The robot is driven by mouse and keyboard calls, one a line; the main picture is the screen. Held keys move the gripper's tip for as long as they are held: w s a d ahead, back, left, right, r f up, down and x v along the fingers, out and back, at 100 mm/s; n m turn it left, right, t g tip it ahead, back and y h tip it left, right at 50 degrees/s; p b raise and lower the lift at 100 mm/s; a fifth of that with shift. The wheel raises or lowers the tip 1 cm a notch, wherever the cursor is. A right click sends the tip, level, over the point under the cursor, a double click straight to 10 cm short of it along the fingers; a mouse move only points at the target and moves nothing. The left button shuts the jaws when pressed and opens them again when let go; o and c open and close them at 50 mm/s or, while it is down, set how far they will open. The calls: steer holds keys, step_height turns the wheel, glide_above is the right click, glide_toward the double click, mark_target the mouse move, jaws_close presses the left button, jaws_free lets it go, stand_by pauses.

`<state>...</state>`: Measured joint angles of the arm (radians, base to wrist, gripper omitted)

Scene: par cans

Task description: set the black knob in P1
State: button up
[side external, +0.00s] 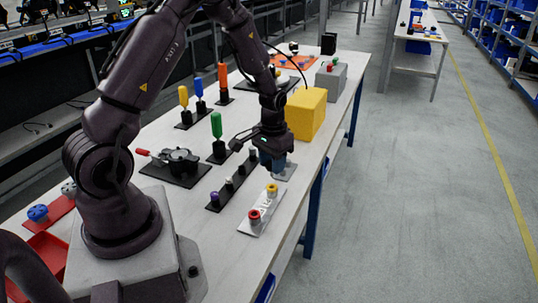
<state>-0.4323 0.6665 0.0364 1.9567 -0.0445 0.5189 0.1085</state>
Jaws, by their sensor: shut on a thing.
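My gripper (270,161) is low over the right part of the table, pointing down, above the far end of the silver plate and beside the black strip. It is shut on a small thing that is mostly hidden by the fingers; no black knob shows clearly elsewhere. The silver plate (257,219) holds a red knob (254,215) at its near end and a yellow knob (272,188) farther up. P1 is not readable here. The black strip (224,197) carries a purple knob (214,197) at its near end and small pale posts farther along.
A yellow block (306,114) stands close behind my gripper. A green-handled piece (216,136) on a black base and a black fixture with a red handle (178,160) stand to the left. A grey box (331,79) is farther back. The table's right edge is close.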

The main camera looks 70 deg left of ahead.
steer(key=shift+f, duration=2.45)
steer(key=shift+f, duration=0.15)
steer(key=o, duration=0.4)
steer(key=shift+o, duration=0.4)
steer(key=o, duration=0.5)
steer(key=shift+o, duration=0.2)
step_height(320, 180, up, 13)
